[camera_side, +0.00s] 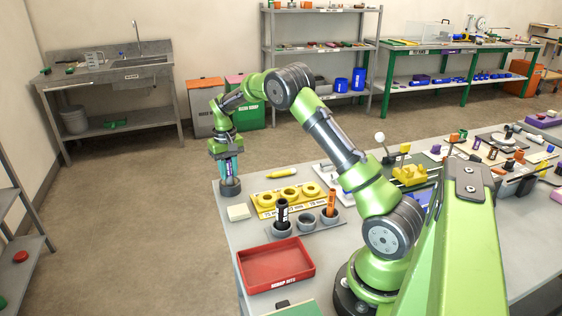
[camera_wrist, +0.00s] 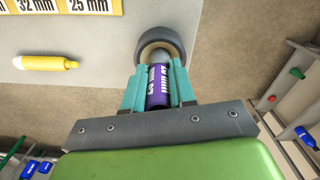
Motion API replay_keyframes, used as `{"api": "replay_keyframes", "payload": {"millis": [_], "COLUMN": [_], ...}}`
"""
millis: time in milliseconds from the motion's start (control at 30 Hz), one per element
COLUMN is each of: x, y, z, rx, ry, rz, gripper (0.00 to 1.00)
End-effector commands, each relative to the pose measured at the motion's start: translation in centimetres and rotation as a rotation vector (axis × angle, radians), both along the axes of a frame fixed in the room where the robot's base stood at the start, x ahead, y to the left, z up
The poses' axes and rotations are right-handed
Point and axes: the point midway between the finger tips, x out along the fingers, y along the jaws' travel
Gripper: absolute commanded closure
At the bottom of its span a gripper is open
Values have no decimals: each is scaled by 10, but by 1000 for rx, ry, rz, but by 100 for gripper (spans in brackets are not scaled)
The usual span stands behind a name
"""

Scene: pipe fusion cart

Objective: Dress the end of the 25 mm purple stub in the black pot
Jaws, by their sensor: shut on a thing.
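My gripper (camera_wrist: 159,88) is shut on the purple stub (camera_wrist: 157,94), which has white lettering and lies between the two teal fingers. In the side view my gripper (camera_side: 228,172) points down at the table's far left corner, directly over the dark pot (camera_side: 230,188). In the wrist view the pot (camera_wrist: 179,43) is a dark ring with a tan inside, just beyond the fingertips. A grey rounded piece shows at the stub's far end, at the pot's mouth. I cannot tell whether the stub touches the pot's inside.
A pale block (camera_side: 238,212) and a yellow holder with several rings (camera_side: 290,196) stand close by. A yellow marker-like item (camera_side: 281,174) lies behind the holder. Grey cups (camera_side: 305,221) with a black and an orange piece and a red tray (camera_side: 275,264) are nearer.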

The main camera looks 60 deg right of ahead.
Motion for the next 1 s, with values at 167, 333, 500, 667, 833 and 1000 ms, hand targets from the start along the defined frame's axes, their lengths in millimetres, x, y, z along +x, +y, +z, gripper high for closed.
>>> {"api": "replay_keyframes", "payload": {"millis": [167, 333, 500, 667, 833, 1000], "x": [-1, -1, -1, -1, -1, -1], "y": [-1, -1, 0, 0, 0, -1], "z": [-1, -2, -3, -3, -3, -3], "rx": [1, 1, 0, -1, -2, 1], "ry": [1, 0, 2, 3, 3, 3], "rz": [273, 514, 549, 310, 53, -15], "gripper": [100, 100, 100, 100, 100, 100]}}
